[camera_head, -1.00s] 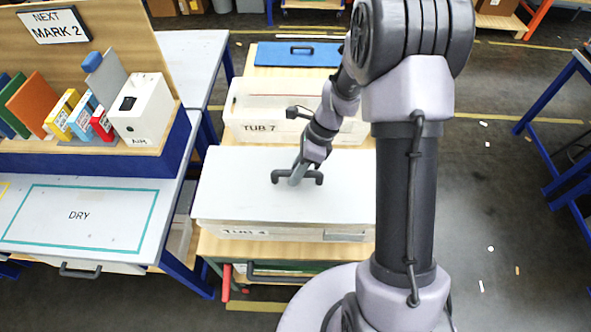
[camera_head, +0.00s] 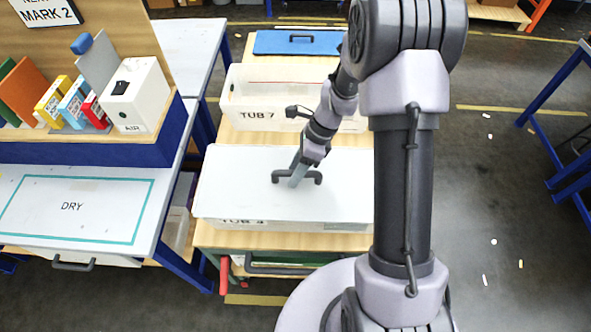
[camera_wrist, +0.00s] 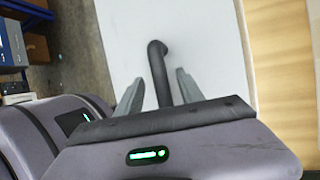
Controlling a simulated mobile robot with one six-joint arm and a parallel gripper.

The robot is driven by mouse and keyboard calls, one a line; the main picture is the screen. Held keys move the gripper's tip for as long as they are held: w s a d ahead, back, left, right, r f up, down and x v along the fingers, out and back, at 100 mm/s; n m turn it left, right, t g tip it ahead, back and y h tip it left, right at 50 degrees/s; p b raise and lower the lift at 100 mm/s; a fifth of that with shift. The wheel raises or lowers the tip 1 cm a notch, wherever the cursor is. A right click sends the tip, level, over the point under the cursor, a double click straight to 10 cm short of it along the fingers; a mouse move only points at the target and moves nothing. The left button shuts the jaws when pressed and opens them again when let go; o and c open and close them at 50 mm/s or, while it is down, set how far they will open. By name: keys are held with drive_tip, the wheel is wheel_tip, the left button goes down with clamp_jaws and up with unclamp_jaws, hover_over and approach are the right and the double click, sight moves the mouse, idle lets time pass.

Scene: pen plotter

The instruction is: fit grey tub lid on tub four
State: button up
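The grey tub lid (camera_head: 240,180) is a pale flat panel with a dark handle (camera_head: 310,178). It lies level over tub four (camera_head: 290,225), covering its opening from this view and the upper part of its label. I cannot tell whether lid and tub touch. My gripper (camera_head: 298,180) is at the middle of the handle, its fingers on either side. In the wrist view, the fingers of my gripper (camera_wrist: 158,88) flank the handle (camera_wrist: 158,62), with the lid (camera_wrist: 205,45) behind. The lid keeps its place under my gripper, so it appears held. My arm hides the lid's right end.
Tub seven (camera_head: 245,114) stands behind on the same wooden bench (camera_head: 218,234), open on top. A blue lid (camera_head: 290,42) lies further back. A table with a marked DRY area (camera_head: 100,190) and a rack of boxes is at left. Open floor (camera_head: 490,190) is at right.

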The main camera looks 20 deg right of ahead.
drive_tip(key=p+v, duration=0.4)
drive_tip(key=v, duration=1.3)
drive_tip(key=shift+r, duration=0.2)
drive_tip(key=s+a+n+t+h+b, duration=0.1)
drive_tip(key=s+a+n+t+b, duration=0.2)
drive_tip(key=s+a+n+b, duration=0.2)
drive_tip(key=s+a+n+t+h+b, duration=0.2)
drive_tip(key=s+a+n+b, duration=0.3)
drive_tip(key=s+n+b, duration=0.5)
drive_tip(key=s+n+t, duration=0.1)
drive_tip(key=s+n, duration=0.1)
drive_tip(key=s, duration=0.2)
drive_tip(key=shift+s+a+n+t, duration=0.2)
drive_tip(key=shift+a+n+t, duration=0.1)
drive_tip(key=shift+n+t, duration=0.1)
drive_tip(key=shift+f, duration=0.1)
